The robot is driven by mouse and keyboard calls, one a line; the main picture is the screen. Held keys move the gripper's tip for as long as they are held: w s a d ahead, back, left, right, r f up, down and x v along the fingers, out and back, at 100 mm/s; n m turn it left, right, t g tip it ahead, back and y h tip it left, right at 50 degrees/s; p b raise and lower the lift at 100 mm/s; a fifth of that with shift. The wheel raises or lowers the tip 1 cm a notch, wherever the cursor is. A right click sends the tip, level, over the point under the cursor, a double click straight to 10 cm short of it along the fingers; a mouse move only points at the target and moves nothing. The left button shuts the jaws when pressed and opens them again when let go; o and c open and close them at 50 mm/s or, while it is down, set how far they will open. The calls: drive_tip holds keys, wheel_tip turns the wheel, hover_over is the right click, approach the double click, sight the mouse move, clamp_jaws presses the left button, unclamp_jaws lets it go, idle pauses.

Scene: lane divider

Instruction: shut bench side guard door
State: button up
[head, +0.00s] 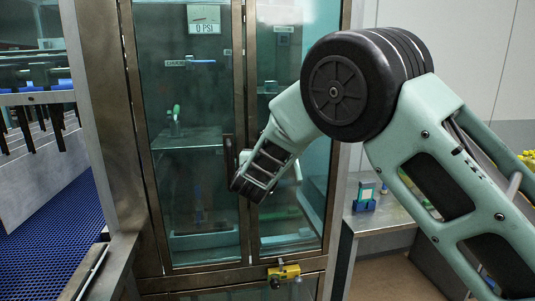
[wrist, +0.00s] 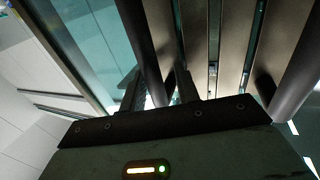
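The guard enclosure has two tall glass doors in brown metal frames, seen in the head view. The left door (head: 190,110) and the right door (head: 296,120), on the bench side, meet at a middle post; I cannot tell whether the right one stands slightly ajar. A dark upright handle (head: 229,158) is at the middle post. My gripper (head: 240,186) is beside it, in front of the doors, its fingertips mostly hidden. In the wrist view my fingers (wrist: 160,88) are apart, with a dark bar (wrist: 143,45) running down between them; firm contact is not visible.
A yellow latch-like part (head: 284,273) sits on the lower frame. A metal bench (head: 385,215) with a small blue-green device (head: 365,196) stands at the right. A blue mesh conveyor (head: 55,245) runs at the left. My arm covers much of the right side.

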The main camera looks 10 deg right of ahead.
drive_tip(key=shift+f, duration=0.1)
drive_tip(key=b+v, duration=0.5)
drive_tip(key=v, duration=1.2)
drive_tip(key=shift+s+b, duration=0.2)
drive_tip(key=shift+b, duration=0.1)
drive_tip(key=shift+a, duration=0.1)
